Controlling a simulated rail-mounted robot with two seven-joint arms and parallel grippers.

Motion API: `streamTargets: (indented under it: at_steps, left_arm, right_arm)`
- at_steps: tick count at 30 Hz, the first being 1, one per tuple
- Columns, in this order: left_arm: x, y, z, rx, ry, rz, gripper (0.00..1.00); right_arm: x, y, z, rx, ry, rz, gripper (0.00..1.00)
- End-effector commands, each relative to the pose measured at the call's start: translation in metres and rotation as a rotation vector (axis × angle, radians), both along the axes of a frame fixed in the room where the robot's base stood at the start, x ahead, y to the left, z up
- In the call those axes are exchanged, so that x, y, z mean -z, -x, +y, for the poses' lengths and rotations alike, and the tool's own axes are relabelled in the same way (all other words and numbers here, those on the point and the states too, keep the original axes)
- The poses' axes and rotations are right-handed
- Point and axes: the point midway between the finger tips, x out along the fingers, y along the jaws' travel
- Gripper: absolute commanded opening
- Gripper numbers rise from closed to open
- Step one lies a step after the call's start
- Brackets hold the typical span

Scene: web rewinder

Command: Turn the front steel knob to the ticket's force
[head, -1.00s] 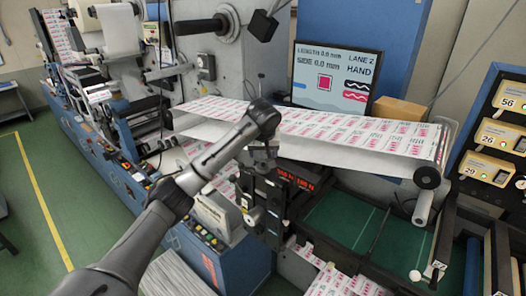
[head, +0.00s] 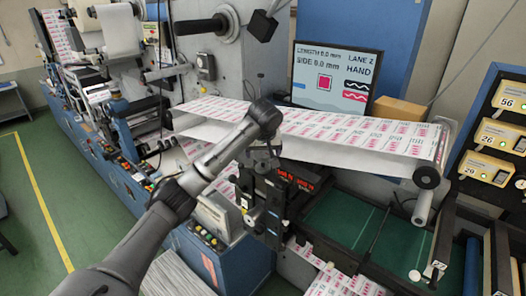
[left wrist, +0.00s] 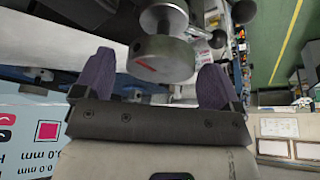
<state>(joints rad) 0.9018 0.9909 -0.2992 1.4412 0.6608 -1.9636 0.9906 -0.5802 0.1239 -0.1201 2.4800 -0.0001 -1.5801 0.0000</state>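A round steel knob (left wrist: 160,60) with a red mark on its face shows in the left wrist view, between and just beyond the fingertips. A second round steel part (left wrist: 164,18) lies behind it. My left gripper (left wrist: 156,66) is open, one purple finger on each side of the knob; I see no clear contact. In the head view my left gripper (head: 268,205) points down in front of the red force display (head: 300,178), covering part of it. The knob is hidden there behind the gripper, and the digits are not fully readable. My right gripper is out of view.
The printed web (head: 350,135) runs across just behind my left arm. A monitor (head: 336,78) reading "LANE 2 HAND" stands behind it. A green-floored tray (head: 345,222) lies to the right, and numbered yellow boxes (head: 495,135) stand at the far right.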

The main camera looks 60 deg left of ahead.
Motion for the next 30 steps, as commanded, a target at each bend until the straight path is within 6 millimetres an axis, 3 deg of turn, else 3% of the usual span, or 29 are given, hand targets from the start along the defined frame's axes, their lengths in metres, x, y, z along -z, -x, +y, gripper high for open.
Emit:
streamTargets:
  at_steps: [11, 30]
  left_arm:
    - [-0.007, 0.001, -0.002, 0.0, 0.0, -0.001, 0.92]
    - [-0.085, 0.015, -0.03, 0.0, -0.002, -0.005, 0.92]
  right_arm:
    - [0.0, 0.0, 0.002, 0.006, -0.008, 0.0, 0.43]
    - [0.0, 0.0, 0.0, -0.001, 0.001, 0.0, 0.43]
